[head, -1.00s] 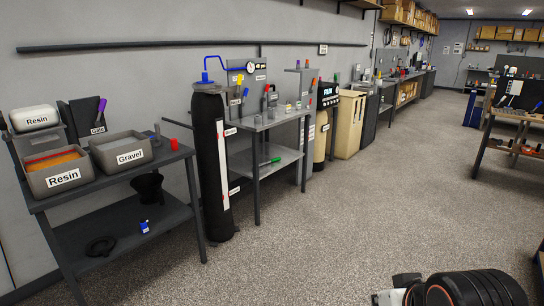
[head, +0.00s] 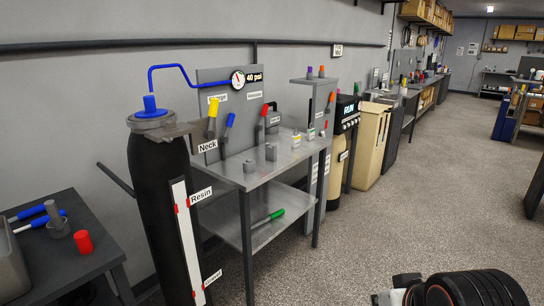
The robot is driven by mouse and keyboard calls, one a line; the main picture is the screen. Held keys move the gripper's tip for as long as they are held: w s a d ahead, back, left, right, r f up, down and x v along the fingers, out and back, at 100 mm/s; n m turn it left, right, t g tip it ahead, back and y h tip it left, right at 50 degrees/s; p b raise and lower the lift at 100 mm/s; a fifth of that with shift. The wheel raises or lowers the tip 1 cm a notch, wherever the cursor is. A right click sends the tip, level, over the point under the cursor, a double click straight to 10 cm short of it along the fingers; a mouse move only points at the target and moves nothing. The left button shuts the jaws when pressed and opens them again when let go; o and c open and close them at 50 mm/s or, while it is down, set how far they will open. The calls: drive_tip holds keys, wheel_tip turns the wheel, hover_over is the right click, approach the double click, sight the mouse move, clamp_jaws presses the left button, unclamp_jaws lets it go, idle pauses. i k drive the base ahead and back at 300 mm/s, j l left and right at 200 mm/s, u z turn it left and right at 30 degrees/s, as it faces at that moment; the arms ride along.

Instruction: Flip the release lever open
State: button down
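Several levers or handles stand around the grey workbench (head: 270,165): a yellow-tipped handle (head: 212,108) by the tank's neck, a blue-tipped one (head: 230,119) against the back panel, and a red-tipped one (head: 265,110) further right. The small panel labels are too blurred to read, so I cannot tell which is the release lever or whether it is open. The tall black tank (head: 157,200) with a grey cap and blue tube stands left of the bench. No gripper fingers show; only parts of my own body appear at the bottom right.
A gauge (head: 238,79) marked 40 psi is above the bench. A dark side table (head: 75,262) with a red cup (head: 83,243) is at the lower left. A green-handled tool (head: 268,217) lies on the lower shelf. Speckled floor (head: 390,220) is clear to the right.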

sight(260, 128)
drive_tip(key=i, duration=2.4)
drive_tip(key=i+u, duration=0.1)
drive_tip(key=u, duration=0.35)
